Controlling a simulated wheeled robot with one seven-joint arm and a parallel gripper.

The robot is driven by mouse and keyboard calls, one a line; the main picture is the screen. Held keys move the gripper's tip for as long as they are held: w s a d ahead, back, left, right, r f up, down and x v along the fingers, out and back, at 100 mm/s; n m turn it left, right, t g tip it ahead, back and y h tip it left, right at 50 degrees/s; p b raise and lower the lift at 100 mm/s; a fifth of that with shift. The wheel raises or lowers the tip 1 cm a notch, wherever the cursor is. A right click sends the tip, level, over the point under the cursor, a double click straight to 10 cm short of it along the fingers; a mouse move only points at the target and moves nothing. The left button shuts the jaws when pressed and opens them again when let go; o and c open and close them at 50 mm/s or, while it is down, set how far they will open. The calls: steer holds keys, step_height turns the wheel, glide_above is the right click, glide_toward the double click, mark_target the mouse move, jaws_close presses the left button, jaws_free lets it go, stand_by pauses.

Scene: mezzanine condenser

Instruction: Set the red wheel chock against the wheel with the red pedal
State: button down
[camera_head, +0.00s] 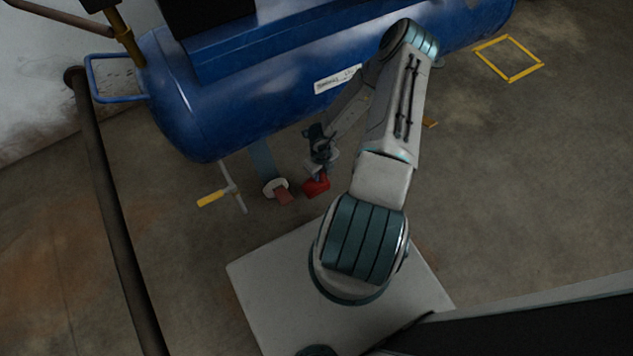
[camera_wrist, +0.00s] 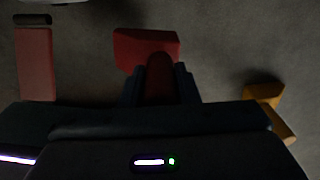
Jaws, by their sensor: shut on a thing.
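The red wheel chock (camera_head: 316,187) is at my gripper (camera_head: 320,166), low by the floor under the blue tank. In the wrist view the chock's red block (camera_wrist: 146,46) lies ahead of the fingers, and my gripper (camera_wrist: 160,85) is shut on its red grip. The wheel (camera_head: 272,187) with the red pedal (camera_head: 283,196) is just left of the chock, with a gap between them. The pedal also shows at the left of the wrist view (camera_wrist: 35,62). I cannot tell whether the chock touches the floor.
The blue compressor tank (camera_head: 250,110) overhangs the wheel. A yellow chock-like piece (camera_wrist: 265,95) lies to the right in the wrist view. A yellow floor square (camera_head: 512,78) is at the far right. A dark pipe (camera_head: 105,200) runs along the left.

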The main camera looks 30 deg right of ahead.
steer(key=shift+w+a+f, duration=0.25)
steer(key=shift+a+f, duration=0.2)
steer(key=shift+a, duration=0.2)
steer(key=shift+f+b, duration=1.25)
steer(key=shift+f, duration=0.7)
steer(key=shift+f, duration=0.2)
steer(key=c, duration=1.1)
jaws_free()
steer(key=shift+r, duration=0.15)
step_height(320, 180, up, 12)
steer(key=p, duration=0.5)
